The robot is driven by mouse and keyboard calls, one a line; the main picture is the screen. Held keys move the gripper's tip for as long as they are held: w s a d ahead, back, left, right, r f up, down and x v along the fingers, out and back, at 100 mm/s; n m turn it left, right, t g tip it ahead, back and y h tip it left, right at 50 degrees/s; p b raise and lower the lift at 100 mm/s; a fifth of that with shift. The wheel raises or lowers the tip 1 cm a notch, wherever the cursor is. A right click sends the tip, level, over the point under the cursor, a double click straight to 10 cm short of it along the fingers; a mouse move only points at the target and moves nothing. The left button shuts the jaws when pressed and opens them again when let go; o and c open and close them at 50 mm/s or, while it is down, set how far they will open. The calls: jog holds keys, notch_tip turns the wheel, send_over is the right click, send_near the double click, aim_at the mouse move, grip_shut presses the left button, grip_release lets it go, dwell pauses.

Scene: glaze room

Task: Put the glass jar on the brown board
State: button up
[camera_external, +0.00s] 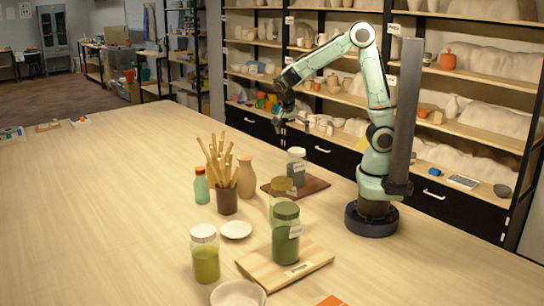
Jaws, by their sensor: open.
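The dark brown board (314,187) lies on the table in front of my base, to its left. A glass jar with a white lid and dark contents (296,168) appears to stand upright on it. An olive-lidded glass jar (283,188) stands nearer the camera, its lower part hidden by a dark green jar (286,240) on a light wooden board. A white-lidded jar with yellow-green contents (205,258) stands on the table at the front left. My gripper (291,122) is open and empty, high above the table behind the brown board, apart from every jar.
A brown cup of wooden sticks (227,200), a tan vase (246,178) and a green bottle with an orange cap (201,187) stand left of the boards. A white dish (236,230) and a bowl (238,294) lie nearer.

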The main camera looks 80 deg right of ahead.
jog(key=s+a+r+n+t+y, duration=0.1)
jog(key=s+a+n+y, duration=0.5)
jog(key=s+a+n, duration=0.7)
jog(key=a+r+n, duration=0.1)
jog(key=a+n, duration=0.1)
jog(key=n, duration=0.5)
jog(key=shift+s+a, duration=0.25)
